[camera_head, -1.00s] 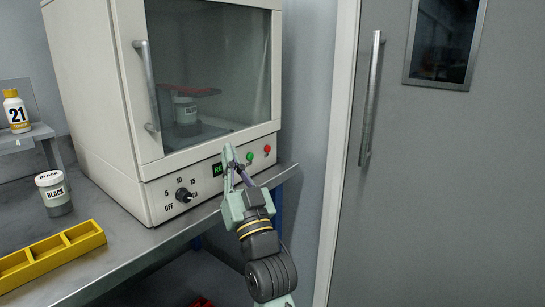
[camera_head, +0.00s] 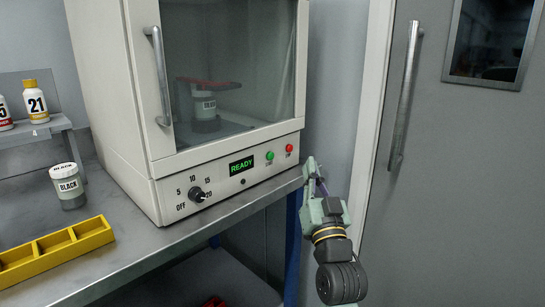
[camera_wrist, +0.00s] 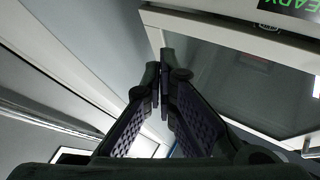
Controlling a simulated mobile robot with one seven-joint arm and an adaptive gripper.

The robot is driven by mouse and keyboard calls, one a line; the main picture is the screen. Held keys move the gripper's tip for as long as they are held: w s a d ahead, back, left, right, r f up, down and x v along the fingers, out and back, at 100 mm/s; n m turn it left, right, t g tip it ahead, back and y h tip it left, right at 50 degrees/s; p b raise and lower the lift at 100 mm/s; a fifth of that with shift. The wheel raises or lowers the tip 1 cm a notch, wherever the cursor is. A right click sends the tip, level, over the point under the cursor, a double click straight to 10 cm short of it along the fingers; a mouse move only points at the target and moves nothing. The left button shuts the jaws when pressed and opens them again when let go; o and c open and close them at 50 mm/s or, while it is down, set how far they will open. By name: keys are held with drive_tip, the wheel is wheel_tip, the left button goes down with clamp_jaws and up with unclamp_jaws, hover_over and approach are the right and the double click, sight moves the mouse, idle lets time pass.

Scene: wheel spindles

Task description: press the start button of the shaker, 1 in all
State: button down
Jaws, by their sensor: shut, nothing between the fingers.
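The shaker (camera_head: 145,120) is a cream cabinet with a glass door on the steel bench. Its front panel has a dial (camera_head: 197,195), a display (camera_head: 241,166) reading READY, a green button (camera_head: 270,156) and a red button (camera_head: 289,148). The door is closed, and a jar marked BLACK (camera_head: 204,106) stands inside under a red clamp. My gripper (camera_head: 309,168) is shut and empty, just right of the panel's right end and below the red button, apart from both buttons. In the wrist view the fingertips (camera_wrist: 163,75) meet; part of the display shows at upper right.
Another jar marked BLACK (camera_head: 68,187) and a yellow tray (camera_head: 60,246) are on the bench, left of the shaker. Bottles stand on a small shelf (camera_head: 40,130). A grey door with a long handle (camera_head: 405,95) is at right.

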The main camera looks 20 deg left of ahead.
sight(270, 156)
drive_tip(key=w+a+p, duration=0.3)
drive_tip(key=a+p, duration=0.1)
drive_tip(key=a, duration=0.4)
drive_tip(key=shift+a, duration=0.2)
idle(1.3)
drive_tip(key=shift+w+a, duration=0.1)
drive_tip(key=shift+a, duration=0.15)
drive_tip(key=shift+w+a+p, duration=0.15)
drive_tip(key=shift+a+p, duration=0.3)
idle(0.7)
drive_tip(key=shift+d, duration=0.1)
drive_tip(key=shift+s+d+b, duration=0.35)
drive_tip(key=shift+d+b, duration=0.2)
drive_tip(key=shift+d, duration=0.2)
